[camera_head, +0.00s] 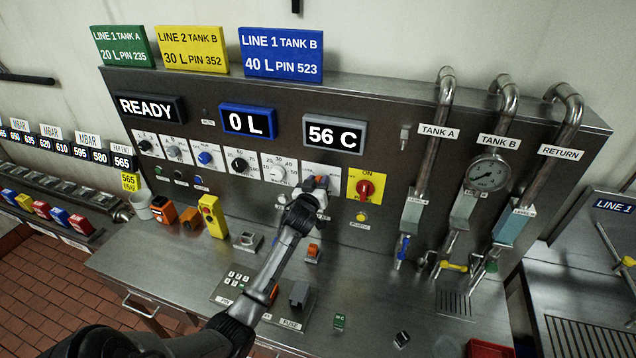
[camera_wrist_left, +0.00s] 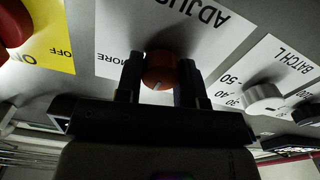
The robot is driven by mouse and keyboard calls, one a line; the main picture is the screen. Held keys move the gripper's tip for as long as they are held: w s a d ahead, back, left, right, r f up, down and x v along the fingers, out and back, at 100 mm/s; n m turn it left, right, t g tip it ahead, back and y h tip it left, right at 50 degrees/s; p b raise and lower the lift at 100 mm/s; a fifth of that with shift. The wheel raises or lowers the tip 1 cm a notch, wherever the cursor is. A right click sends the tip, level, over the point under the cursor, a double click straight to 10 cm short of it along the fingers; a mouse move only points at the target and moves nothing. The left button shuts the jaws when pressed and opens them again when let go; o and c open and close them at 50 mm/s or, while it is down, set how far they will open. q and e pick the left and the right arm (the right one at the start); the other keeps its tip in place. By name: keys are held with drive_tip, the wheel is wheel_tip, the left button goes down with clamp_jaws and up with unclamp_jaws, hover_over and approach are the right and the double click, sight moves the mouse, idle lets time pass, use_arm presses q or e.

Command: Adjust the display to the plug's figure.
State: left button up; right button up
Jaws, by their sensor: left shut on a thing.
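The display reading "56 C" (camera_head: 335,134) sits on the steel panel, above the white ADJUST plate (camera_head: 321,169). My left gripper (camera_head: 308,197) is at this plate. In the left wrist view its fingers (camera_wrist_left: 160,75) are shut on a round orange-brown knob (camera_wrist_left: 160,71) with a pale mark on its face. The plate reads "ADJUS" and "MORE" there; the rest is hidden. In the head view the gripper mostly covers the knob. I cannot tell which item is the plug; an orange block (camera_head: 163,209) lies on the bench at left. My right gripper is not in view.
A red ON/OFF switch (camera_head: 366,187) on a yellow plate is close right of my gripper. A batch knob (camera_head: 277,172) is left. A "0 L" display (camera_head: 248,121) is further left. Pipes with a gauge (camera_head: 487,174) stand at right. The front bench holds small parts.

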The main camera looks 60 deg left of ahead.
use_arm(q)
drive_tip(key=shift+r+m+p, duration=0.15)
drive_tip(key=shift+m+p, duration=0.3)
drive_tip(key=shift+m, duration=1.75)
drive_tip(key=o, duration=0.9)
drive_tip(key=shift+w, duration=0.1)
drive_tip(key=shift+d, duration=0.15)
drive_tip(key=shift+b+v, duration=0.35)
drive_tip(key=shift+v, duration=6.55)
